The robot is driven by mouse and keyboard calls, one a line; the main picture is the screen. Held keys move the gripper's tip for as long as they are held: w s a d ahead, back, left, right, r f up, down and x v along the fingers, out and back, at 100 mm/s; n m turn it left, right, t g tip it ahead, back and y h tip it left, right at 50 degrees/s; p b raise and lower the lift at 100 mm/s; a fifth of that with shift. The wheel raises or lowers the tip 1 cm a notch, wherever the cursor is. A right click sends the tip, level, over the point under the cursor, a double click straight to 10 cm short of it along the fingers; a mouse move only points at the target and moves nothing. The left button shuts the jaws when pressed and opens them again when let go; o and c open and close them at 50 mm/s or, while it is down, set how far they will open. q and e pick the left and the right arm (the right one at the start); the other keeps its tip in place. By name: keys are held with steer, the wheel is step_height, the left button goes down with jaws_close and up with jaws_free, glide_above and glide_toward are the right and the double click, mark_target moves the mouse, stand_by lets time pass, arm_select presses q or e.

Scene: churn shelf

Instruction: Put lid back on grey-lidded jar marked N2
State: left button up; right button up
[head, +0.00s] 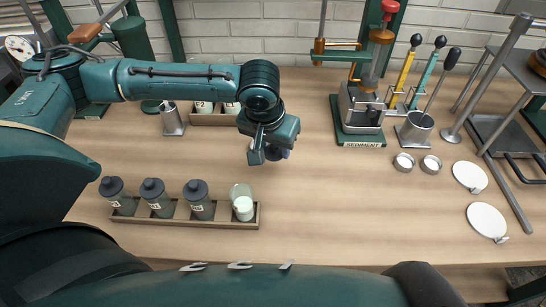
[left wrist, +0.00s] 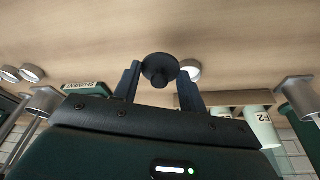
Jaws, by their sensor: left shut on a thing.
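My left gripper (head: 268,156) is held over the middle of the table, shut on a dark grey round lid with a knob (left wrist: 158,70). The lid is mostly hidden by the gripper in the head view. In the front rack (head: 180,222) stand three jars with dark grey lids (head: 113,192), (head: 154,196), (head: 198,198); their labels are too small to read surely. At the rack's right end is a pale jar (head: 243,208) with no dark lid. I cannot tell which jar is N2. My right gripper is not in view.
A back rack (head: 215,120) holds pale labelled jars, partly hidden by my arm; a metal cup (head: 173,120) stands left of it. The SEDIMENT stand (head: 362,110), tool cup (head: 415,130), small tins (head: 403,163) and white discs (head: 487,221) are at right. The front middle is clear.

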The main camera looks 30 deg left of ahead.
mark_target(273, 147)
arm_select(q)
steer(key=shift+r, duration=1.85)
steer(key=shift+m, duration=0.3)
steer(key=s, duration=0.1)
steer(key=s+d, duration=0.1)
steer(key=s, duration=0.1)
steer(key=s+d, duration=0.1)
steer(key=shift+s+f, duration=0.15)
steer(key=shift+s, duration=0.15)
